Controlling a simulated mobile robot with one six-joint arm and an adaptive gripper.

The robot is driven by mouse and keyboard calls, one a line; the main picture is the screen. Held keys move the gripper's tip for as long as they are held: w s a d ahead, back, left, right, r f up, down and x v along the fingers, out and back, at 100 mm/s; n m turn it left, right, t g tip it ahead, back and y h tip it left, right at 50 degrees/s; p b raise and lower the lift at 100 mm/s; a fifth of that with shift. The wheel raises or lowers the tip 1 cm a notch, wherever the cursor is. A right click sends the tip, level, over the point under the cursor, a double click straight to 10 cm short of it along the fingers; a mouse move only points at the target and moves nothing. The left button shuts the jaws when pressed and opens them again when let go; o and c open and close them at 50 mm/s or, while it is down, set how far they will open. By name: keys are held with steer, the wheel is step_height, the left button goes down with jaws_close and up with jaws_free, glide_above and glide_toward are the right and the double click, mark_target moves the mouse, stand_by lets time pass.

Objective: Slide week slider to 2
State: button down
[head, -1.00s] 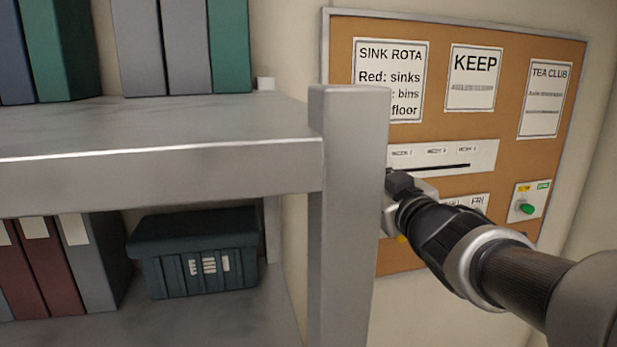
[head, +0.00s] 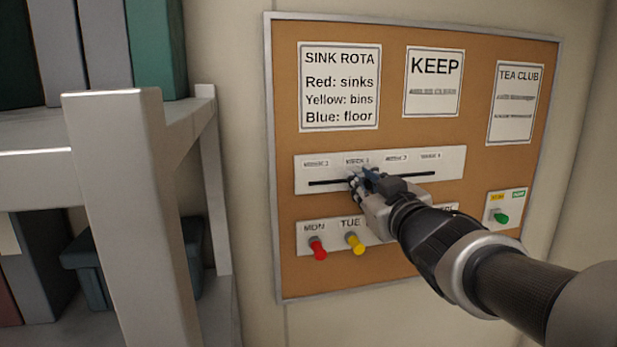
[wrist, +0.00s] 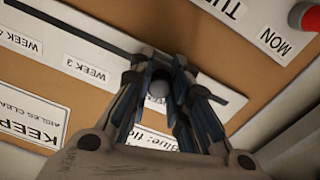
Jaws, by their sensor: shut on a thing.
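The week slider is a white strip (head: 450,165) with a dark horizontal slot and a row of week labels above it, on a cork board. Its round grey knob (wrist: 158,90) shows between my fingers in the wrist view. My gripper (head: 356,182) is shut on the knob; in the wrist view my gripper (wrist: 160,88) straddles it. In the head view the fingertips are at the slot, below the second label from the left (head: 357,161). The wrist view, turned over, shows the Week 3 label (wrist: 87,70) left of my fingers. My fingers hide the label nearest the knob there.
Below the strip are a red knob (head: 317,248) under MON and a yellow knob (head: 356,243) under TUE. A small panel with a green button (head: 501,215) is at the right. Paper notices hang above. A grey shelf post (head: 130,200) stands at the left.

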steer(key=shift+r+p, duration=0.2)
steer(key=shift+p, duration=0.1)
steer(key=c, duration=1.9)
jaws_free()
steer(key=shift+a, duration=0.1)
steer(key=shift+o, duration=1.2)
steer(key=shift+a, duration=0.3)
steer(key=shift+o, duration=1)
steer(key=shift+d+f, duration=0.15)
steer(key=shift+d, duration=0.1)
steer(key=shift+a, duration=0.1)
steer(key=s+d, duration=0.2)
steer(key=s, duration=1)
steer(key=shift+d, duration=0.2)
